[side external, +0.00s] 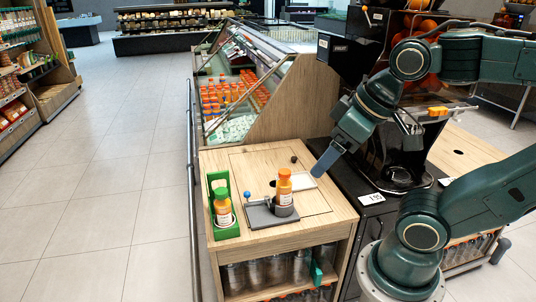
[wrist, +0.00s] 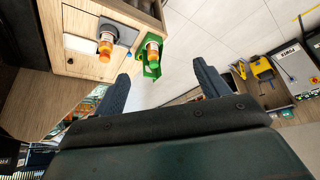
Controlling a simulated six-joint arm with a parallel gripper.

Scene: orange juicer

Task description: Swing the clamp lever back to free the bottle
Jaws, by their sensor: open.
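An orange-capped bottle (side external: 284,186) stands upright in a grey clamp fixture (side external: 262,217) on the wooden counter. The clamp lever, with a blue ball knob (side external: 247,194), is on the left side of the fixture, apart from my gripper. In the wrist view the bottle (wrist: 106,45) and the grey fixture (wrist: 122,31) show at the upper left. My gripper (side external: 325,162) is above and to the right of the bottle in the side view, touching nothing. In the wrist view my gripper (wrist: 162,76) has its two fingers wide apart with nothing between them.
A green holder (side external: 232,229) with a second bottle (side external: 222,206) stands left of the fixture. The black juicer (side external: 405,140) is to the right, behind my arm. A chilled display case (side external: 265,95) rises behind the counter.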

